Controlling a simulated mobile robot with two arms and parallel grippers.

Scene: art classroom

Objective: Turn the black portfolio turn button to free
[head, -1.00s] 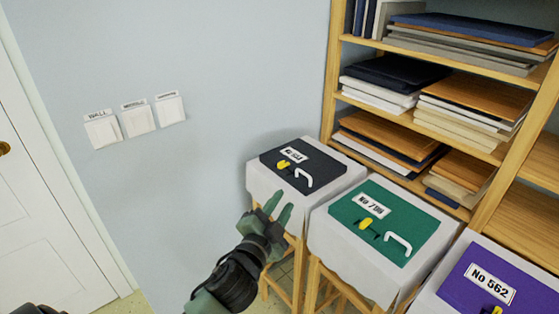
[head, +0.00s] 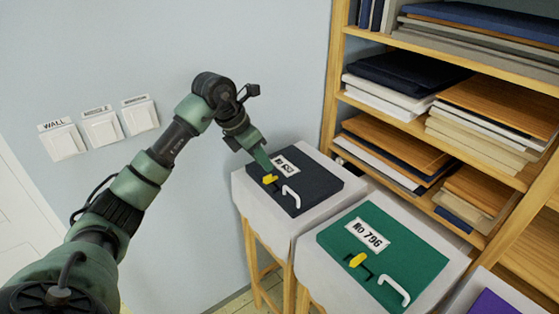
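The black portfolio (head: 315,182) lies flat on a cloth-covered stand by the wall, with a number label and a white handle. Its yellow turn button (head: 270,179) sits near its left edge, below the label. My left gripper (head: 264,162) reaches down from above, its green fingers just above and beside the button. Whether the fingers touch the button, and whether they are open or shut, I cannot tell. My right gripper is not in view.
A green portfolio (head: 420,240) labelled No 796 lies on a neighbouring stand (head: 310,262), with its own yellow button (head: 357,260). A purple portfolio (head: 492,304) shows at the bottom right. A wooden shelf (head: 338,70) with stacked boards stands behind. Wall switches (head: 102,128) are at left.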

